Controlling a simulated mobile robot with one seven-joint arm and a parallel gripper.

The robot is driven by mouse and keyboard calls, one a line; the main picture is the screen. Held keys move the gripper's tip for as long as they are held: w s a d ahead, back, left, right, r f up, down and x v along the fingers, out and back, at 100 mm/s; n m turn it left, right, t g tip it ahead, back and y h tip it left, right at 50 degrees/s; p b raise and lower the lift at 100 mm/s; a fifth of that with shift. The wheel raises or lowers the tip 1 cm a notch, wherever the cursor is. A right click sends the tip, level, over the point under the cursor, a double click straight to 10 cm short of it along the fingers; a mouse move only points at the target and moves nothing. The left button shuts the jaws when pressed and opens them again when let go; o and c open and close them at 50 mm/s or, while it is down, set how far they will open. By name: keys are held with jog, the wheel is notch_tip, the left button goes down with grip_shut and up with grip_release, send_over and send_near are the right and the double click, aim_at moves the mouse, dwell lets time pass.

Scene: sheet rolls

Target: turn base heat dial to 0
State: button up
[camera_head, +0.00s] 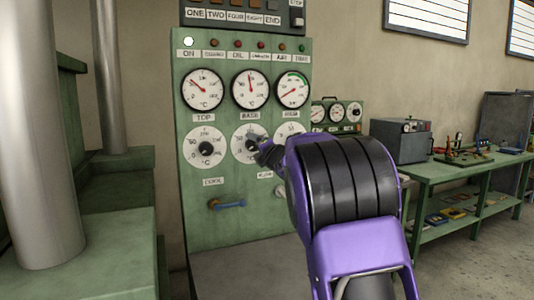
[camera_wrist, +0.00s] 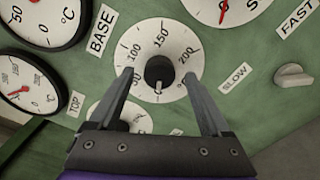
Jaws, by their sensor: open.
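The base heat dial (camera_head: 239,150) is a white round scale with a dark knob, in the middle of the lower row on the green panel, below the BASE label. In the wrist view its dark knob (camera_wrist: 159,69) lies between the fingers of my gripper (camera_wrist: 158,73), with a gap on both sides. The scale shows 50, 100, 150 and 200.
The TOP dial (camera_head: 206,148) is close on the left, and another dial (camera_head: 290,130) is on the right, partly behind my arm. Gauges (camera_head: 250,89) sit above. A green workbench (camera_head: 460,172) stands at the right.

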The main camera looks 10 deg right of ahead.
jog(key=s+d, duration=0.3)
jog(key=s, duration=1.3)
jog(key=shift+s+d, duration=0.15)
jog(key=shift+s, duration=0.1)
